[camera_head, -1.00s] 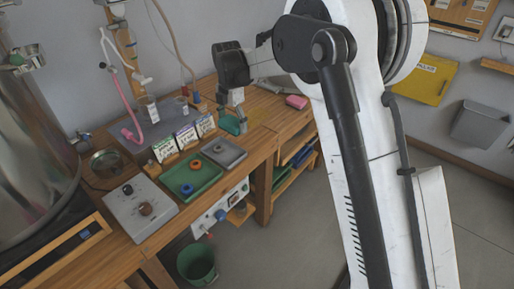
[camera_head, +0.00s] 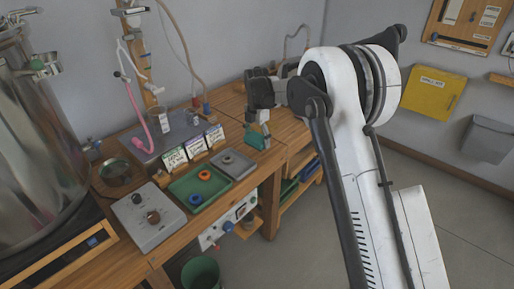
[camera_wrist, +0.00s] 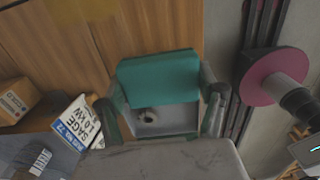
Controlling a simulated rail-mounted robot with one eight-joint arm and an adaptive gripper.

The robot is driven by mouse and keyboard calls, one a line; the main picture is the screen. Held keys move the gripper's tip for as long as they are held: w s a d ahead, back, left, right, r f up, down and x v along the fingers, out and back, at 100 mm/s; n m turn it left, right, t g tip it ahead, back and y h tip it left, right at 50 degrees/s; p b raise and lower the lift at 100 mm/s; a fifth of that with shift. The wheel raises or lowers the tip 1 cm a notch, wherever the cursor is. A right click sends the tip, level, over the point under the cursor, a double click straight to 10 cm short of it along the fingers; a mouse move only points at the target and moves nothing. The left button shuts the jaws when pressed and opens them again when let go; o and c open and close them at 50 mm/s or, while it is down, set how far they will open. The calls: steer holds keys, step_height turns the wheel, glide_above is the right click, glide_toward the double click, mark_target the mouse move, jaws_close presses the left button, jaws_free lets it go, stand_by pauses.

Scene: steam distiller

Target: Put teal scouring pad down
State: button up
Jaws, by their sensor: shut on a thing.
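The teal scouring pad (camera_wrist: 160,78) is between the two fingers of my gripper (camera_wrist: 165,95) in the wrist view, with the wooden bench top beyond it. In the head view the teal pad (camera_head: 257,139) shows below my gripper (camera_head: 258,124), over the wooden bench (camera_head: 285,128) right of the grey tray. My gripper is shut on the pad. I cannot tell whether the pad touches the bench top.
A grey tray (camera_head: 233,164) and a green tray (camera_head: 183,192) holding an orange ring and a blue ring stand left of my gripper. Several label cards (camera_head: 194,146) stand behind them. A grey control box (camera_head: 146,214) is at the left.

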mark_target(257, 153)
steer(key=shift+f, duration=2)
steer(key=shift+b, duration=0.3)
steer(key=shift+f, duration=0.2)
steer(key=o, duration=1.1)
steer(key=shift+r, duration=0.15)
step_height(257, 153, up, 12)
steer(key=shift+r+p, duration=0.1)
steer(key=shift+p, duration=0.6)
